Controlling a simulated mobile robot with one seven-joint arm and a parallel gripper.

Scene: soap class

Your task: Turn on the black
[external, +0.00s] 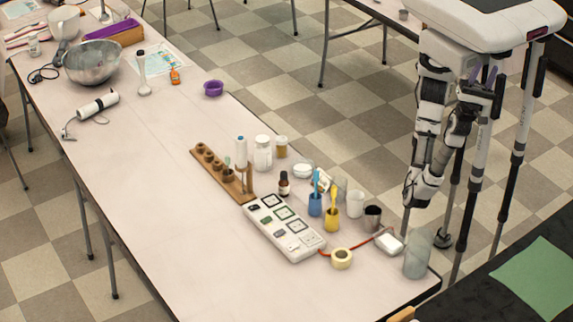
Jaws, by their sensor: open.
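My gripper (407,217) hangs at the end of my folded arm, beyond the table's right edge, apart from the strip. It is open, with nothing visible in it, though its fingers are small and hard to make out.
A red cord runs to a white box (388,243). The table left of the strip is clear.

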